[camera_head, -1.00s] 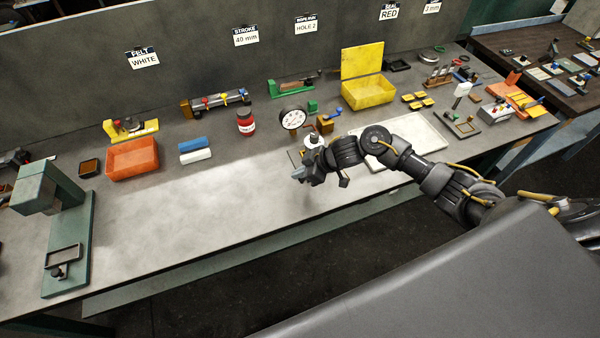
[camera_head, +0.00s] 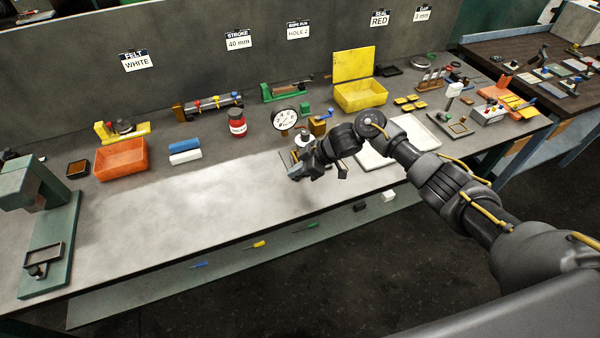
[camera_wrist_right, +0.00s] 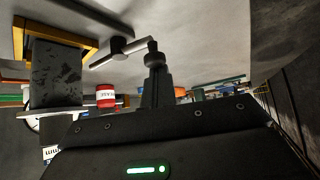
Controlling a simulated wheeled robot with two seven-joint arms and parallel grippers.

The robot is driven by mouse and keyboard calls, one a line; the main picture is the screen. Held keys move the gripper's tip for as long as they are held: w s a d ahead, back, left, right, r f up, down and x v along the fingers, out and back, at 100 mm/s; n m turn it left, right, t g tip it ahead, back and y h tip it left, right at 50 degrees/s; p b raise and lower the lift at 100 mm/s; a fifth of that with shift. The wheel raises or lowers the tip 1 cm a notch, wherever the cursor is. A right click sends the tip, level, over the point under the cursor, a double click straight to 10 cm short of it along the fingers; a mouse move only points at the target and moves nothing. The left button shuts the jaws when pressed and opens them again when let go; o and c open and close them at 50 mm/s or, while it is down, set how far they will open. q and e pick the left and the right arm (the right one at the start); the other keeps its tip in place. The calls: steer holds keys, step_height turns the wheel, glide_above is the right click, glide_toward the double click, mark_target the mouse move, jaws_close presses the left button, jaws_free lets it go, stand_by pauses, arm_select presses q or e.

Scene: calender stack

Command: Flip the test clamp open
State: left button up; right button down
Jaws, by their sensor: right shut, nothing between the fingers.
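I cannot tell for certain which part is the test clamp. The likeliest is a small fixture (camera_head: 288,161) in the head view, mostly hidden behind my right gripper (camera_head: 297,174). In the right wrist view, a grey lever with a cross bar (camera_wrist_right: 116,47) sticks out beside an orange-framed block (camera_wrist_right: 62,70). My right gripper (camera_wrist_right: 155,72) is shut and empty, its fingers close to the end of that lever. Whether they touch it I cannot tell. My left gripper is not in view.
A dial gauge (camera_head: 285,118), a red jar (camera_head: 237,123) and a white tray (camera_head: 372,158) stand around the right arm. An orange bin (camera_head: 121,158) and a green press (camera_head: 50,245) are at left. The front middle of the bench (camera_head: 190,210) is bare.

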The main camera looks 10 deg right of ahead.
steer(key=shift+d, duration=0.45)
stand_by(0.4)
steer(key=a+p, duration=0.1)
steer(key=a, duration=0.1)
steer(key=a+r+p, duration=0.1)
steer(key=shift+a+r, duration=0.15)
steer(key=shift+a, duration=0.2)
steer(key=d+r+b, duration=0.2)
steer(key=d+r, duration=0.4)
steer(key=shift+d+r+b, duration=0.25)
steer(key=shift+r+b, duration=0.05)
steer(key=shift+r, duration=0.1)
steer(key=shift+f, duration=0.1)
